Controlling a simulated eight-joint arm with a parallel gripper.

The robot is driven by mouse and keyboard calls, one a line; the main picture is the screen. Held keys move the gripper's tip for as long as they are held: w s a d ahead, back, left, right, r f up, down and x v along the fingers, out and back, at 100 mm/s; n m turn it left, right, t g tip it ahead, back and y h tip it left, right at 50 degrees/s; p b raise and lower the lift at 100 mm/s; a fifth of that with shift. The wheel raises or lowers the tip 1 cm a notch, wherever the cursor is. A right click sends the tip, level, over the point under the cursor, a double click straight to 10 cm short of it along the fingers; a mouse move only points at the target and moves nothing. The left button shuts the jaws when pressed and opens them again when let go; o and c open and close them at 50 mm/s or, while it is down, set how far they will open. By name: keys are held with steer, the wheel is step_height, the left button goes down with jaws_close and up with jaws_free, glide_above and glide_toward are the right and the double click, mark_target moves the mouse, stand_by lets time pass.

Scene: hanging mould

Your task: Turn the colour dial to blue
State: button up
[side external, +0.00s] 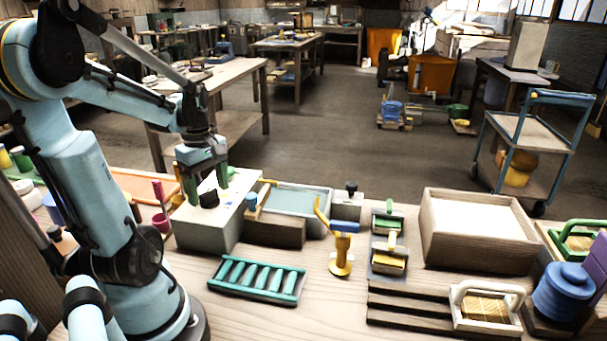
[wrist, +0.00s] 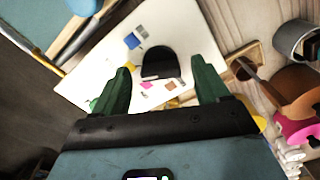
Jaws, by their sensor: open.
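The colour dial is a black knob (side external: 208,199) on top of a pale box (side external: 205,238). In the wrist view the dial (wrist: 159,62) sits on the box's white top (wrist: 100,62). A blue patch (wrist: 132,41) lies up and left of it beside a grey one. A pink patch (wrist: 147,85) and a small orange one lie below it. A green mark shows near the left finger. I cannot tell which colour the dial points to. My gripper (side external: 207,186) is open above the dial; in the wrist view its green fingers (wrist: 160,66) stand either side of the knob, apparently not touching.
A tray with a blue-grey surface (side external: 297,199) stands right of the box. A green ribbed rack (side external: 257,279) and a yellow stand (side external: 341,255) are in front. A pink-handled tool in a cup (side external: 161,222) is left of the box. A wooden frame (side external: 478,232) stands at right.

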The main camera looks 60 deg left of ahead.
steer(key=shift+f, duration=0.25)
steer(key=shift+c, duration=0.3)
steer(key=c, duration=1)
steer(key=m, duration=0.4)
steer(key=shift+m, duration=0.4)
steer(key=m, duration=0.4)
steer(key=shift+s+m, duration=0.1)
steer(key=shift+m, duration=0.3)
steer(key=o, duration=1.1)
steer(key=shift+c, duration=0.2)
